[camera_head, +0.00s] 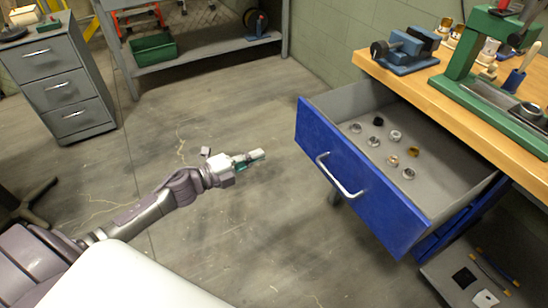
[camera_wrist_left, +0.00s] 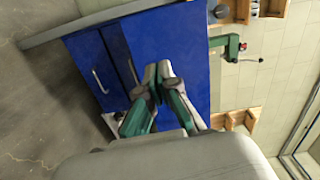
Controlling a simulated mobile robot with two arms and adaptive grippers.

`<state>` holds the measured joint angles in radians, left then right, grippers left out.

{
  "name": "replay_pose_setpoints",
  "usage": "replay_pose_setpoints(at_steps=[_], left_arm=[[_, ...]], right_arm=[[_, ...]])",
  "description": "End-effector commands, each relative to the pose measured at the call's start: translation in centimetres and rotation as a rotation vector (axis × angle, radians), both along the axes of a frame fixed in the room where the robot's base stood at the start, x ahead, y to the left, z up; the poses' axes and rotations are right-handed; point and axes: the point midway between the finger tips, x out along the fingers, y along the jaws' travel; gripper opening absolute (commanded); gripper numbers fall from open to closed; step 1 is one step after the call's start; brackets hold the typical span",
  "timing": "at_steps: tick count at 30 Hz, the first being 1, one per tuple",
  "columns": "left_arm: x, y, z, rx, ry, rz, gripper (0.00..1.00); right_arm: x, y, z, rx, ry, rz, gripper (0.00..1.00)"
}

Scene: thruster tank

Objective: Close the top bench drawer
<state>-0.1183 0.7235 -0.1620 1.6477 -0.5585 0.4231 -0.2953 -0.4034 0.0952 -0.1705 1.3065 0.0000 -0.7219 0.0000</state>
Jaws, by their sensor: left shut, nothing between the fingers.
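The top bench drawer (camera_head: 350,175) has a blue front with a silver bar handle (camera_head: 340,175). It is pulled well out from under the wooden bench top (camera_head: 400,75). Several small metal rings or nuts lie inside on its grey floor (camera_head: 435,175). My left gripper (camera_head: 258,155) is shut and empty, to the left of the drawer front and apart from it. In the left wrist view my left gripper (camera_wrist_left: 160,74) appears in front of blue drawer-unit panels (camera_wrist_left: 175,45), with a handle at the left. My right gripper is in neither view.
A blue vise (camera_head: 405,50) and a green press (camera_head: 465,60) stand on the bench. A grey three-drawer cabinet (camera_head: 60,80) and a metal shelf (camera_head: 210,55) with a green bin (camera_head: 153,48) are at the back. The floor left of the drawer is clear.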

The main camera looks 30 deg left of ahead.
Motion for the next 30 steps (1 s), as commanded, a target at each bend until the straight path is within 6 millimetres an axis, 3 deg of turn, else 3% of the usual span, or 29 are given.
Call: replay_pose_setpoints(at_steps=[3,7,21,30], left_arm=[[-0.1,-1.2,1.6,0.041,-0.056,-0.056,0.0],[0.9,-2.0,1.9,0.043,-0.061,-0.058,0.0],[8.6,-7.5,1.9,0.038,-0.059,-0.055,0.0],[11.0,-9.2,1.8,0.039,-0.055,-0.054,0.0]], right_arm=[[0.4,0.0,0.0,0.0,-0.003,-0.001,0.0],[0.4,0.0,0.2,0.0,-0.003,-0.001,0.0],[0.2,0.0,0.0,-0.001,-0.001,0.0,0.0],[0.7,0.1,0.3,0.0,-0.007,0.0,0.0]])
